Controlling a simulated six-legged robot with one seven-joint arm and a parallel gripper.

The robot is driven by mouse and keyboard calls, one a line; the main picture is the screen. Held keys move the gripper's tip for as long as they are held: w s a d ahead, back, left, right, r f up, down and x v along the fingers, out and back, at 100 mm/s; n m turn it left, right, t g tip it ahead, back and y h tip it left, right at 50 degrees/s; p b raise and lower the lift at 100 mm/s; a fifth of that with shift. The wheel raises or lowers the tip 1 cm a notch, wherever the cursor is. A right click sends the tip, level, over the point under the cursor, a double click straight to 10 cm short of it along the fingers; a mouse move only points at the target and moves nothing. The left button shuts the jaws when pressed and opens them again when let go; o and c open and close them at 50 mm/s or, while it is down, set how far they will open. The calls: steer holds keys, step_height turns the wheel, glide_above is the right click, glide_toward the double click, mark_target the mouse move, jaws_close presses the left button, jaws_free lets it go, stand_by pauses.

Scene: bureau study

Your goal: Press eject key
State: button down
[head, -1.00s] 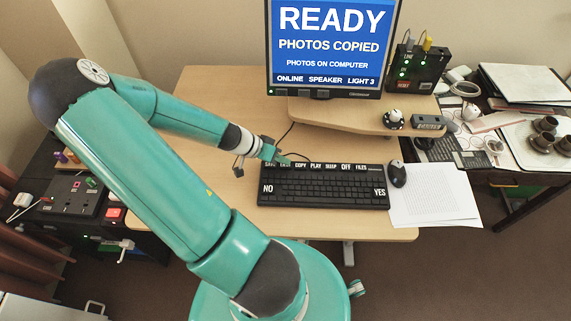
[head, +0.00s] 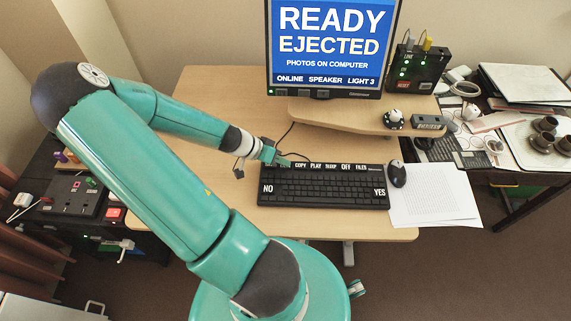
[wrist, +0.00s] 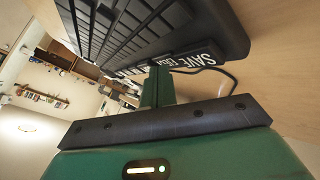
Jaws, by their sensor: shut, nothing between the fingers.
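The black keyboard (head: 322,190) lies on the desk with a row of labelled keys along its far edge. My gripper (head: 279,160) is shut and empty, with its tips down at the left end of that row. In the head view the fingers and wrist cover most of the eject key's label. In the wrist view the closed fingers (wrist: 158,84) meet the row at the eject key (wrist: 166,61), beside the save key (wrist: 196,62); they appear to touch it. The monitor (head: 328,45) reads READY, EJECTED, PHOTOS ON COMPUTER.
A mouse (head: 397,174) and white paper (head: 432,196) lie right of the keyboard. A raised shelf (head: 345,118) under the monitor carries a knob (head: 394,118) and a small dark box (head: 428,122).

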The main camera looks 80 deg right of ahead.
mark_target(282, 167)
steer(key=shift+r, duration=0.85)
steer(key=shift+r, duration=2.55)
